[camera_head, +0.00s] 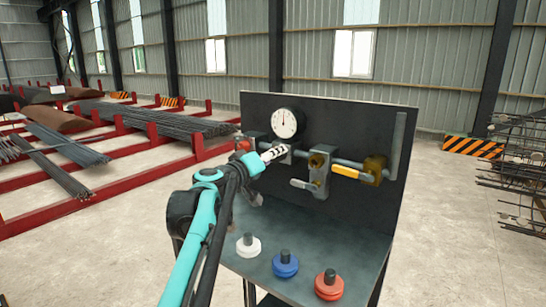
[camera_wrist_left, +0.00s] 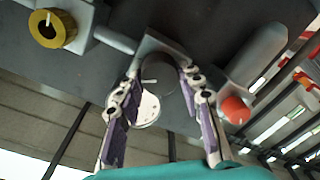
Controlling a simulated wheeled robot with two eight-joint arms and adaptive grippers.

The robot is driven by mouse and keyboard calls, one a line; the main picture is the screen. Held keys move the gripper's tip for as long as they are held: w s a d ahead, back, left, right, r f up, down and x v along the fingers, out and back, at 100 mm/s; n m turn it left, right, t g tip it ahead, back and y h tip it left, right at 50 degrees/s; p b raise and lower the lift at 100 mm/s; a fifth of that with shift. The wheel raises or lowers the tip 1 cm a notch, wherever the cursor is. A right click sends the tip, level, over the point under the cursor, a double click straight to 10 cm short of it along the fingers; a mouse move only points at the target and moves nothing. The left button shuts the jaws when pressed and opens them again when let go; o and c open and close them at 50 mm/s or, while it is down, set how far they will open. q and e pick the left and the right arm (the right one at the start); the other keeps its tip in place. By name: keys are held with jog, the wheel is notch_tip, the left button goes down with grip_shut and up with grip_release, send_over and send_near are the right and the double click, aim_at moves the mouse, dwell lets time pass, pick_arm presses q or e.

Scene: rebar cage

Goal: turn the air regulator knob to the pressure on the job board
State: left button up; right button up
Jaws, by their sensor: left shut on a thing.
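A black panel (camera_head: 375,200) carries a round white pressure gauge (camera_head: 287,122) with a dark needle pointing about straight up; its numbers are too small to read. My left gripper (camera_head: 277,152) is at the fittings just below the gauge. In the left wrist view, the two fingers of my left gripper (camera_wrist_left: 161,68) close around the dark round regulator knob (camera_wrist_left: 158,74). The gauge's pale face (camera_wrist_left: 147,110) shows between the fingers. In the head view the gripper hides most of the knob. I see no readable job board. My right gripper is out of view.
A red part (camera_head: 243,145) sits left of my gripper. White (camera_head: 248,246), blue (camera_head: 285,264) and red (camera_head: 329,285) knobbed pieces stand on the bench below.

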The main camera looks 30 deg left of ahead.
pick_arm(q)
jog(key=o, duration=1.2)
jog(key=shift+c, duration=0.2)
jog(key=s, duration=1.2)
jog(key=shift+a, duration=0.2)
